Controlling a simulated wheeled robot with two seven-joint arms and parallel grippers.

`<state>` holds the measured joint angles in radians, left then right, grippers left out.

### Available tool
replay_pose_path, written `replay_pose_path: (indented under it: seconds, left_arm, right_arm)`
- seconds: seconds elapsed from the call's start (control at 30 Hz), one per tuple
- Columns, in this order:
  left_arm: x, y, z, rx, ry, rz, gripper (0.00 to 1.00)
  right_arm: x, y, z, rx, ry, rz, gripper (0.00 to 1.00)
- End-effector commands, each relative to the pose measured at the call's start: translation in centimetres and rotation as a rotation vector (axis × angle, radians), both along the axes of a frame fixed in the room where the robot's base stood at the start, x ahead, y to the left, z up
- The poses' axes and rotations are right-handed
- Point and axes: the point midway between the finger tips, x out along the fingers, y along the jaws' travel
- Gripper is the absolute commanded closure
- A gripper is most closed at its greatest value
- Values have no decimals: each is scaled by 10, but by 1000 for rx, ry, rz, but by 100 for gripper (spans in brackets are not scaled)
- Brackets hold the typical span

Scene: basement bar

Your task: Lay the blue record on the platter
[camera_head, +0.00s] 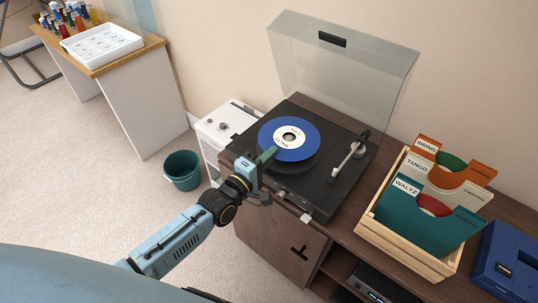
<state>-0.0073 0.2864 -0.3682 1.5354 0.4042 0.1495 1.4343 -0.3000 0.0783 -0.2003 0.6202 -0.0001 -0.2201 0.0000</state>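The blue record (301,147), with a white centre label, is over the turntable (327,191) in the head view. My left gripper (267,157) is at the record's near left edge and looks shut on it. The record covers most of the dark platter (297,170), whose near edge shows below it. The record looks a little above the platter, but the exact gap is hard to tell. The tonearm (347,160) is to the right, clear of the record. My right gripper is not in view.
The clear lid (340,75) stands open behind the turntable. A wooden crate (408,258) with several record sleeves stands to the right, with a blue case (508,262) beyond it. A white unit (222,128) and a green bin (182,170) are at the left.

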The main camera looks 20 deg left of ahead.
Motion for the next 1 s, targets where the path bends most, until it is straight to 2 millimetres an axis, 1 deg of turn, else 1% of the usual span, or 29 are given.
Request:
replay_pose_path:
  seconds: [0.03, 0.5, 0.87, 0.9, 1.0]
  left_arm:
    - [-1, 0, -4, 3, 9, -1, 100]
    - [-2, 0, -14, 5, 18, -1, 100]
    - [-4, -1, -16, 5, 21, -3, 100]
    - [-4, -1, -16, 5, 21, -3, 93]
    - [-4, -1, -16, 5, 21, -4, 80]
  right_arm:
    - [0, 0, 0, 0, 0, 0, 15]
    - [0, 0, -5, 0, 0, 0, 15]
    - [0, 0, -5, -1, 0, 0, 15]
    - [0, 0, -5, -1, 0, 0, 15]
    - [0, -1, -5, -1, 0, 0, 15]
